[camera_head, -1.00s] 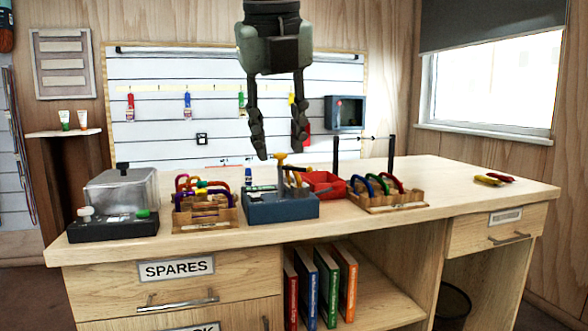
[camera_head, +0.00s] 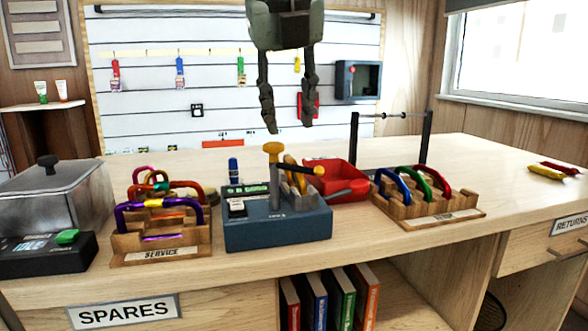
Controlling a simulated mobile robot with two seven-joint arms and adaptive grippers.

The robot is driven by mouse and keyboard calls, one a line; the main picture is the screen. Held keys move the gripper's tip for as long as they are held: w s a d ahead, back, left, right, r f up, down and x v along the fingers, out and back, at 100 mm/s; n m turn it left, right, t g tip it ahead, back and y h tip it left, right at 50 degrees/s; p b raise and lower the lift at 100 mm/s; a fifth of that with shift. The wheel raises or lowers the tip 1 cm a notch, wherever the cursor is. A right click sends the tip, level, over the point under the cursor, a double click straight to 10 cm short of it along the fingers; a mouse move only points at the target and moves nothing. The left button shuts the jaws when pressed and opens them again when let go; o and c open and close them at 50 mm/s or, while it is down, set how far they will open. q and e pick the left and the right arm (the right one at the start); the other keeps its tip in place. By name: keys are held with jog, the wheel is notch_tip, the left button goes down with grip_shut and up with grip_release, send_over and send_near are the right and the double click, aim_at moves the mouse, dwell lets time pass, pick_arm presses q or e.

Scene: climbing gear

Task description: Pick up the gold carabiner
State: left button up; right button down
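A gold curved piece (camera_head: 290,174), which looks like the gold carabiner, stands in the blue-grey box (camera_head: 278,234) at the middle of the bench. It is partly hidden by the upright post with a yellow knob (camera_head: 273,149) and a black lever. My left gripper (camera_head: 288,126) hangs from the top of the picture with its fingers pointing down. The fingers are apart and nothing shows between them. It appears above the box in the picture, clear of it; the depth gap is hard to judge. My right gripper is not in view.
A wooden SERVICE rack (camera_head: 160,256) with several coloured carabiners stands left of the box. A red tray (camera_head: 345,188) and another wooden rack (camera_head: 430,213) with blue, green and red carabiners stand right. The bench's right side is mostly free.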

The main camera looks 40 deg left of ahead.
aim_at(291, 158)
pick_arm(q)
jog(key=x, duration=0.9)
jog(key=shift+w+a+f, duration=0.1)
jog(key=shift+f, duration=0.3)
grip_shut()
